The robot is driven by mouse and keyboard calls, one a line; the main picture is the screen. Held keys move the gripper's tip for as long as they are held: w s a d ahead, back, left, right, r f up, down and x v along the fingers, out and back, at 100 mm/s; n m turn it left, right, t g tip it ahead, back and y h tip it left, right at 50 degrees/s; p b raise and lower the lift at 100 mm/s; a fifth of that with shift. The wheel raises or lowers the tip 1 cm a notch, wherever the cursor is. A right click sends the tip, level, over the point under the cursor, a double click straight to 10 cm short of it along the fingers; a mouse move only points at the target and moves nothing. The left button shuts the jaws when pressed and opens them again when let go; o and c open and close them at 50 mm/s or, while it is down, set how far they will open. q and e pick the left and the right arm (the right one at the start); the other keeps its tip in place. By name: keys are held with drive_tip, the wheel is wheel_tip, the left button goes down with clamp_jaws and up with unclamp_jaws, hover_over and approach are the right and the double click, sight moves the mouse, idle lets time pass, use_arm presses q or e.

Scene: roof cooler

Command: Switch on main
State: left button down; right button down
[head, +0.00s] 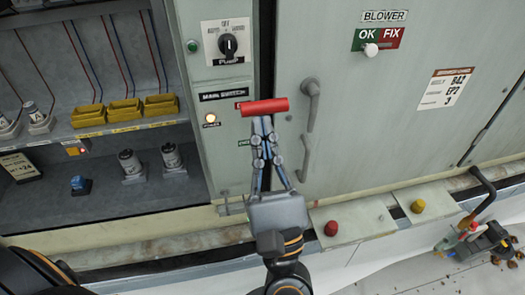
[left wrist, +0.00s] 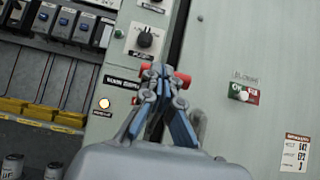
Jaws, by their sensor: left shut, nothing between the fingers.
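The main switch has a red handle bar (head: 264,107) on the grey-green cabinet panel, just under the black main switch label (head: 223,94). The bar lies nearly level in the head view. My left gripper (head: 263,122) is shut, with its fingertips at the red bar and overlapping its lower edge. I cannot tell whether they touch it. In the left wrist view the shut fingertips (left wrist: 159,72) hide the middle of the red handle (left wrist: 182,79), and red shows on both sides. A lit round lamp (head: 210,118) is left of the handle. My right gripper is not in view.
A black pump knob (head: 228,44) is above the switch. Door handles (head: 310,100) stick out to the right of my gripper. Red (head: 331,228) and yellow (head: 418,206) buttons sit on the ledge below. An open compartment with yellow bins (head: 124,109) is at left.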

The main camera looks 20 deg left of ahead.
use_arm(q)
drive_tip(key=shift+r, duration=0.45)
drive_tip(key=shift+w+a, duration=0.1)
